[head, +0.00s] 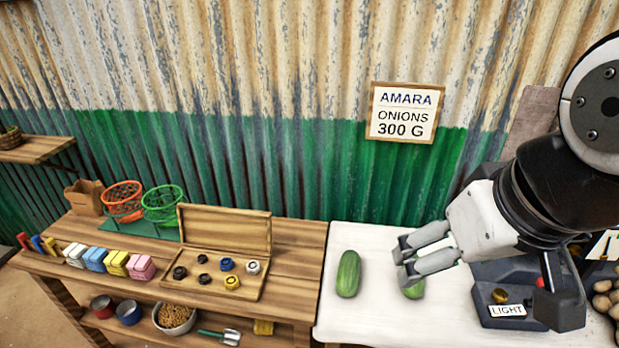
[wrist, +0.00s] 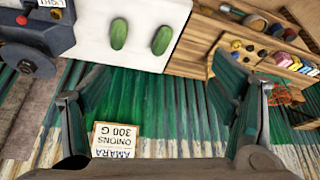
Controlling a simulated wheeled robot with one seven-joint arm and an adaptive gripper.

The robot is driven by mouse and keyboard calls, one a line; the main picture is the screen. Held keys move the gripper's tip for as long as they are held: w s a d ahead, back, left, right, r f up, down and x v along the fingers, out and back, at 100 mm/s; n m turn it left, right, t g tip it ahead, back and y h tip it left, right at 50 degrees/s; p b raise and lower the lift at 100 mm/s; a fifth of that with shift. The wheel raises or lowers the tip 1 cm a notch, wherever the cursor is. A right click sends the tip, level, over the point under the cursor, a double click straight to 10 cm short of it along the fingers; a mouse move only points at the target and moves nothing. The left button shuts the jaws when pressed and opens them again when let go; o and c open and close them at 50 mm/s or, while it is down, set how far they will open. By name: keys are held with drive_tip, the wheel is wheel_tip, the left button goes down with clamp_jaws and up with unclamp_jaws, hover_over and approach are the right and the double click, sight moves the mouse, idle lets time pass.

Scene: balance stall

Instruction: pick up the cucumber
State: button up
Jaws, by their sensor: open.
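Two green cucumbers lie on the white tabletop (head: 375,322). The left cucumber (head: 348,274) is in full view in the head view and also shows in the wrist view (wrist: 162,40). The right cucumber (head: 414,290) is partly hidden behind my gripper in the head view; it shows whole in the wrist view (wrist: 119,34). My gripper (head: 405,259) is open and empty, its fingers pointing left in the head view. Its spread fingers also show in the wrist view (wrist: 166,92), with both cucumbers beyond them, touching neither.
A dark scale (head: 505,290) labelled LIGHT stands right of the cucumbers, with potatoes (head: 605,298) at the far right. A wooden bench (head: 295,290) with an open box of weights (head: 215,284) adjoins on the left. A corrugated wall with a sign (head: 404,112) rises behind.

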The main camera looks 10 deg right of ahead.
idle(0.4)
drive_tip(key=m+g+y+b, duration=0.3)
drive_tip(key=g+b, duration=0.1)
drive_tip(key=b, duration=0.7)
hover_over(350, 270)
drive_tip(key=d, duration=0.4)
wheel_tip(350, 270, down, 30)
drive_tip(key=f, duration=0.1)
drive_tip(key=x, duration=0.4)
drive_tip(key=b+x, duration=0.1)
drive_tip(key=x, duration=0.8)
drive_tip(key=shift+w+f+b, duration=0.15)
drive_tip(key=shift+w+b, duration=0.15)
drive_tip(key=shift+w, duration=0.1)
drive_tip(key=c, duration=1.5)
